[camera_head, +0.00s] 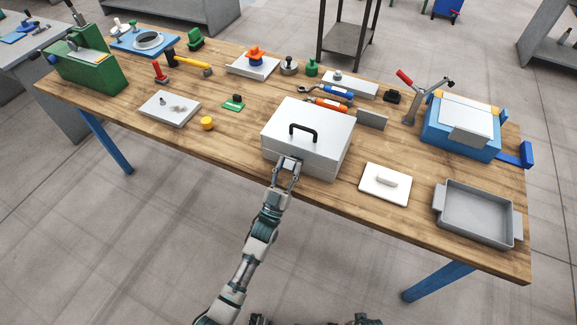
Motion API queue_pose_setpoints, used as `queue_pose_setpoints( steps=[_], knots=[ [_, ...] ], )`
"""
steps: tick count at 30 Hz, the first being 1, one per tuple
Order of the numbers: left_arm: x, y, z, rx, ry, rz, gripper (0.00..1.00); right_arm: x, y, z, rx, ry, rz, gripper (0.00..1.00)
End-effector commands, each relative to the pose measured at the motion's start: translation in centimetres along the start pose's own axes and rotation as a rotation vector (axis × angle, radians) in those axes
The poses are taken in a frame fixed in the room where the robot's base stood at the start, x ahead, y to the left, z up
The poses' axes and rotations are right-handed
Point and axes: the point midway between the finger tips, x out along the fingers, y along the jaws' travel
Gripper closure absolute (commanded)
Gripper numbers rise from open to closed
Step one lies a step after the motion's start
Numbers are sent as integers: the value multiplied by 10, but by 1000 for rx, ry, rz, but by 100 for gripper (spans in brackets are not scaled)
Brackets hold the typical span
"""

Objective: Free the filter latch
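A light grey metal box (312,125) with a black handle on its lid stands at the front middle of the table, its lid down. My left gripper (288,168) is at the box's front face, left of its middle. Its two fingers are spread apart around a small pale piece at the front edge, which may be the latch. The gripper hides most of this piece, and I cannot tell if the fingers touch it. My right gripper is not in view.
A white plate with a handle (385,183) lies right of the box, and a grey tray (476,213) stands further right. A blue machine (462,126) is at the back right. A yellow knob (207,123) and a grey plate (170,109) lie left.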

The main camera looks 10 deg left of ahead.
Motion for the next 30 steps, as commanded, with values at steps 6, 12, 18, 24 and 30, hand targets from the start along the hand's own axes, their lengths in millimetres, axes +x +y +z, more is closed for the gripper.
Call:
queue_pose_setpoints(
  steps=[6, 12, 18, 24, 30],
  knots=[
    [0, 0, -1, 1, 2, 0, 35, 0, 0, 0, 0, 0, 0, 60],
    [-2, 0, -1, 2, 3, 0, 35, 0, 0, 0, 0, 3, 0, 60],
    [-33, 0, 0, 2, -1, 0, 35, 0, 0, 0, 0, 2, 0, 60],
    [-78, 0, 1, 1, -1, 0, 35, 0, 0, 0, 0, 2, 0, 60],
    [-110, 0, 2, 1, -1, 0, 35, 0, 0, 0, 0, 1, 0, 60]
  ],
)
